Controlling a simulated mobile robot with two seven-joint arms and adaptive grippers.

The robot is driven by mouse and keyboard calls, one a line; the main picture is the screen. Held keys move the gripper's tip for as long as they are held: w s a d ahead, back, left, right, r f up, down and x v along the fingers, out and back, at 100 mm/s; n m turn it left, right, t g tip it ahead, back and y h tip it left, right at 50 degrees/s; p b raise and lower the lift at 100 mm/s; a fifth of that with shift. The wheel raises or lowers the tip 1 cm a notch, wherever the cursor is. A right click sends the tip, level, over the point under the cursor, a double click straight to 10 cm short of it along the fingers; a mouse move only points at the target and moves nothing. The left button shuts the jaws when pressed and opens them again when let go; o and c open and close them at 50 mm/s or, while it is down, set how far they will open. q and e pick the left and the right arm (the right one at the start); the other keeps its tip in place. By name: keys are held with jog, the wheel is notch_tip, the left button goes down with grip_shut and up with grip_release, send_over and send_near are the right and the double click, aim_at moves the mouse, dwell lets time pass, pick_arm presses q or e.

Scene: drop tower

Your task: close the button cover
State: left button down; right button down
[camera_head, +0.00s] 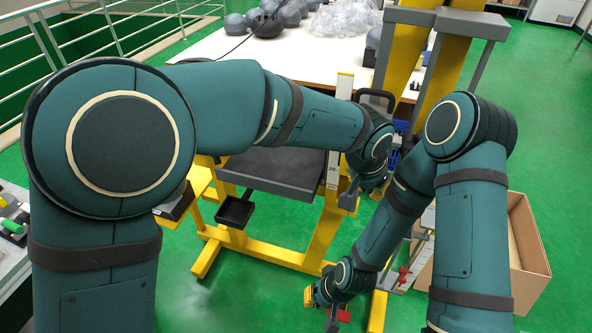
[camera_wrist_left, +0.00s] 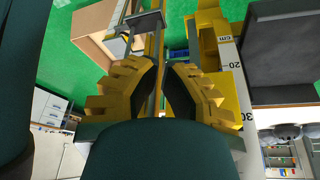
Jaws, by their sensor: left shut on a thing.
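My left gripper (camera_head: 350,196) is at the yellow drop tower (camera_head: 408,60), beside its upright ruler. In the left wrist view its yellow, dark-padded fingers (camera_wrist_left: 165,78) are close together on a thin grey part (camera_wrist_left: 157,62), whose full shape is hidden. My right gripper (camera_head: 325,312) is low in front of the tower, mostly hidden behind its own wrist, so its opening does not show. A small red part (camera_head: 343,316) is beside it. I cannot make out the button cover for certain in either view.
A dark platform (camera_head: 275,170) and a small black tray (camera_head: 235,211) are on the yellow frame left of the ruler (camera_head: 333,170). An open cardboard box (camera_head: 530,250) stands on the floor at the right. A white table (camera_head: 225,43) with dark balls is behind.

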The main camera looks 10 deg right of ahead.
pick_arm(q)
jog(key=shift+w+d+r, duration=0.1)
jog(key=shift+d+r, duration=0.15)
dwell(0.3)
jog(key=shift+w, duration=0.1)
pick_arm(e)
jog(key=shift+r, duration=0.1)
